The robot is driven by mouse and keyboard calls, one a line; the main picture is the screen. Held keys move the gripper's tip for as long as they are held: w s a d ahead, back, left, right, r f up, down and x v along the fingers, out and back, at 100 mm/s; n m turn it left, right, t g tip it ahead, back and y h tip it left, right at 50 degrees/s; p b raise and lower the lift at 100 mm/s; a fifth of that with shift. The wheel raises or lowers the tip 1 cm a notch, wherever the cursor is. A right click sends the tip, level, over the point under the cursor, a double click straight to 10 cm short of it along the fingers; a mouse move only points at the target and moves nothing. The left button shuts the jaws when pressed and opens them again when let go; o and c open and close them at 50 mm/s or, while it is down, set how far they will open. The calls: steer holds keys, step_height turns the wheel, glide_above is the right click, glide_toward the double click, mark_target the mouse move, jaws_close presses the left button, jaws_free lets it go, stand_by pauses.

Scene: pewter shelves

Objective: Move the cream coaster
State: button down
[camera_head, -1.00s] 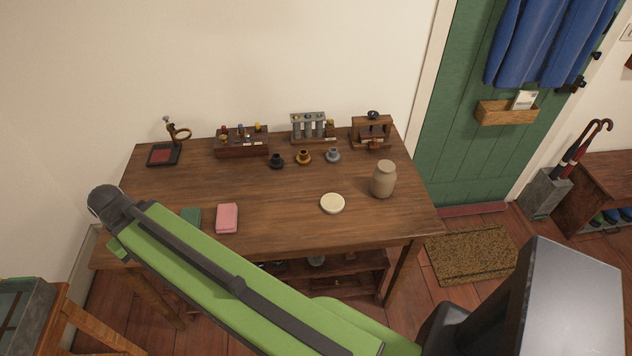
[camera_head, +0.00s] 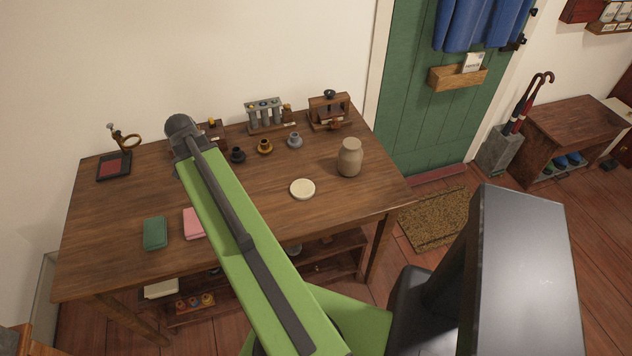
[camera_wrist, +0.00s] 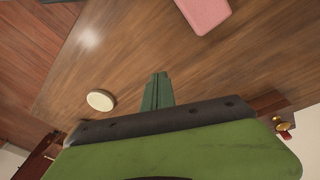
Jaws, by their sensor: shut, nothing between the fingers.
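The cream coaster (camera_head: 302,189) is a small round disc lying flat on the wooden table (camera_head: 110,220), left of and in front of the tan jar. In the wrist view the coaster (camera_wrist: 101,100) lies to the left of my gripper (camera_wrist: 159,78), apart from it. My gripper is shut and empty, its green fingers together above the table. In the head view my green arm reaches over the table, and the fingers are hidden there.
A tan jar (camera_head: 349,157) stands right of the coaster. Small cups (camera_head: 265,147) and wooden racks (camera_head: 265,115) line the back. A green block (camera_head: 155,233) and a pink block (camera_head: 193,223) lie at front left. Bare tabletop surrounds the coaster.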

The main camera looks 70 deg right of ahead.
steer(key=s+d+m+g, duration=0.1)
steer(key=s+d+m, duration=0.6)
steer(key=s+d, duration=0.65)
steer(key=m+g+b, duration=0.1)
steer(key=m, duration=0.4)
glide_toward(329, 183)
steer(key=b+x, duration=0.7)
steer(key=b, duration=0.4)
steer(key=shift+s+f, duration=0.1)
steer(key=shift+f, duration=0.2)
steer(key=shift+w+a+r+p, duration=0.3)
steer(key=shift+w+a+r, duration=0.1)
steer(key=shift+w+a, duration=0.15)
steer(key=shift+w+a+r+p, duration=0.35)
steer(key=shift+w+a, duration=0.15)
steer(key=shift+w, duration=0.2)
steer(key=shift+w+a, duration=0.25)
steer(key=shift+w, duration=0.1)
